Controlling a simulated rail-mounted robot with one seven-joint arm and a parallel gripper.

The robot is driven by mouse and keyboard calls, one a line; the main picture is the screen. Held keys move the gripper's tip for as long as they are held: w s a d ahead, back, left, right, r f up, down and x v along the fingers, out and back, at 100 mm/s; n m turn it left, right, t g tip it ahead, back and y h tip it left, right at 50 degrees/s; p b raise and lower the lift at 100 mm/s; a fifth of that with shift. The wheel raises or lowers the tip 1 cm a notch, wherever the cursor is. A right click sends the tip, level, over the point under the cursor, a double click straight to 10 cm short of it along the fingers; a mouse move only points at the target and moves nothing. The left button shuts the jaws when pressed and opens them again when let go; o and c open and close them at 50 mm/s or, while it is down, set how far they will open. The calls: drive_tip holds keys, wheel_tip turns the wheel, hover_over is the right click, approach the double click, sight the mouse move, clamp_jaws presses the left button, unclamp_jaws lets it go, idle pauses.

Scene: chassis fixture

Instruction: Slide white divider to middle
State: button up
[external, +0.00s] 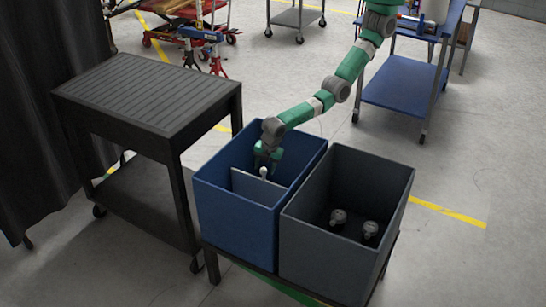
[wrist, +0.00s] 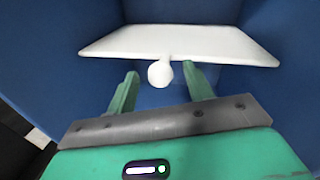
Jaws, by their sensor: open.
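The white divider (external: 243,185) stands across the inside of the blue bin (external: 236,221) in the external view. In the wrist view the divider (wrist: 180,42) spans most of the bin's width, and its round white knob (wrist: 160,73) sticks out towards me. My gripper (external: 264,160) is down inside the blue bin, close to the knob. In the wrist view my gripper (wrist: 161,82) is open, with one green finger on each side of the knob. I cannot tell whether either finger touches it.
A grey bin (external: 336,240) stands right beside the blue bin, with two metal parts (external: 354,222) on its floor. A black cart (external: 150,92) stands to the left. The blue bin's walls are close around my gripper.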

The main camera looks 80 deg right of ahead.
wheel_tip(320, 180, up, 7)
drive_tip(key=s+p, duration=0.1)
drive_tip(key=p, duration=0.2)
drive_tip(key=shift+s, duration=0.15)
drive_tip(key=shift+f, duration=0.1)
